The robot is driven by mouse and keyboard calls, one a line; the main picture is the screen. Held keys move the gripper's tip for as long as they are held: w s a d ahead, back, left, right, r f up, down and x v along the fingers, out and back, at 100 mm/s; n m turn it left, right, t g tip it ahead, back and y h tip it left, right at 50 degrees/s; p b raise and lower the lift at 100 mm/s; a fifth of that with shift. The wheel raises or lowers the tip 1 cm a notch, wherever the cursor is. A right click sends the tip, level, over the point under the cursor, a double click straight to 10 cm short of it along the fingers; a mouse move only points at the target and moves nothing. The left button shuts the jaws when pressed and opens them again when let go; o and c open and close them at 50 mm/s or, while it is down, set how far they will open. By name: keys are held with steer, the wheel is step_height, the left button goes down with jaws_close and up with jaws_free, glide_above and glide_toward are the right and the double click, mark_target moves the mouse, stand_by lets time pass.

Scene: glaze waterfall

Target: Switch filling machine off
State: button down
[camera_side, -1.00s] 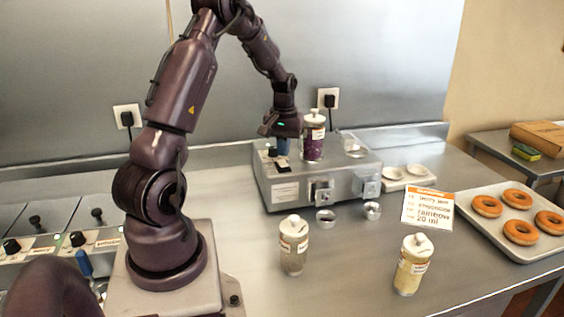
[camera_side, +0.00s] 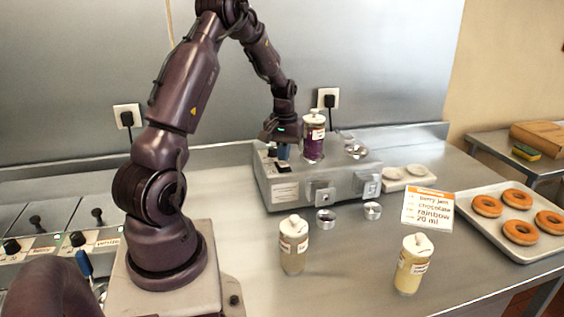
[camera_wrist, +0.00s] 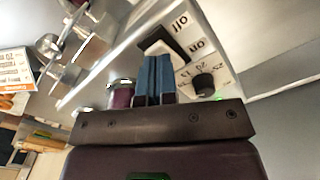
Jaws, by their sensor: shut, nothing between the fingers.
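The filling machine (camera_side: 322,186) is a grey metal box on the counter, with a purple-filled jar (camera_side: 313,145) standing on top. In the wrist view its panel shows a black and white rocker switch (camera_wrist: 172,38) beside the labels "off" and "on". A round black dial (camera_wrist: 203,84) with numbers sits close by. My gripper (camera_side: 283,153) is over the left part of the machine's top. Its blue fingers (camera_wrist: 156,68) are shut with nothing between them, right by the switch and partly covering it. I cannot tell whether they touch it.
Two jars with pale contents, one left (camera_side: 293,248) and one right (camera_side: 412,266), stand in front of the machine. An order card (camera_side: 428,209) and a tray (camera_side: 470,222) of doughnuts are to the right.

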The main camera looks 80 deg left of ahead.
steer(key=shift+f, duration=0.75)
steer(key=shift+r, duration=3.55)
